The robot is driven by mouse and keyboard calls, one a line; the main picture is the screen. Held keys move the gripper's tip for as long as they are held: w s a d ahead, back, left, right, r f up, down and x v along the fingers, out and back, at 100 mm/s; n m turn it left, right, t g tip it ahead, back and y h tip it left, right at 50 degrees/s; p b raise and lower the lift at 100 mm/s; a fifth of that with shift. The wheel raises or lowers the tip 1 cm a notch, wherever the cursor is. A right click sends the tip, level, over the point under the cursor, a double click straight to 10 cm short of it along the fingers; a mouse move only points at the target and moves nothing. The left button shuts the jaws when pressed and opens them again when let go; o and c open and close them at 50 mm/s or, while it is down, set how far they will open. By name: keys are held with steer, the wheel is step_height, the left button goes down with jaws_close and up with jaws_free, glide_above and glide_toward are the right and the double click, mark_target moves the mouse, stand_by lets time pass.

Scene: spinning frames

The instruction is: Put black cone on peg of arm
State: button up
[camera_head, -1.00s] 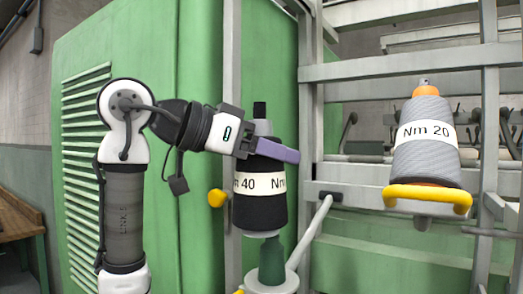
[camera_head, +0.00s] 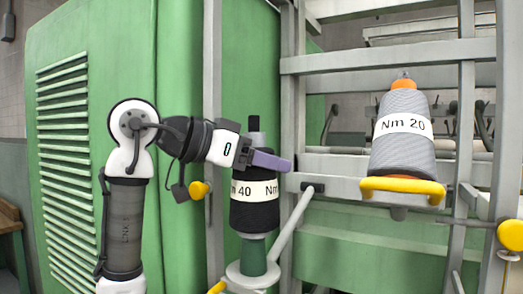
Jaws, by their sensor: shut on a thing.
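The black cone (camera_head: 254,214) has a white "Nm 40" band and hangs upright in my gripper (camera_head: 264,159). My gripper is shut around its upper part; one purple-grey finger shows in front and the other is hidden. Directly below the cone is the green peg (camera_head: 253,258), on a round grey disc (camera_head: 247,280) at the end of a pale grey arm (camera_head: 297,225). The cone's lower edge meets the peg's visible top in the picture. I cannot tell whether the peg's tip is inside the cone.
A grey "Nm 20" cone (camera_head: 398,155) sits on a yellow-rimmed holder (camera_head: 402,187) at the right. Grey frame bars (camera_head: 385,64) stand behind. A green cabinet (camera_head: 95,60) fills the left. Yellow knobs (camera_head: 199,190) are nearby.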

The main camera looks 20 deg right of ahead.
steer(key=shift+f, duration=0.9)
steer(key=shift+f+b, duration=1.55)
steer(key=shift+f, duration=0.75)
steer(key=o, duration=1.3)
steer(key=shift+o, duration=0.2)
steer(key=shift+f, duration=0.1)
steer(key=shift+a, duration=0.1)
steer(key=b+v, duration=0.3)
steer(key=v, duration=1)
steer(key=shift+a+r, duration=0.2)
steer(key=shift+a, duration=0.15)
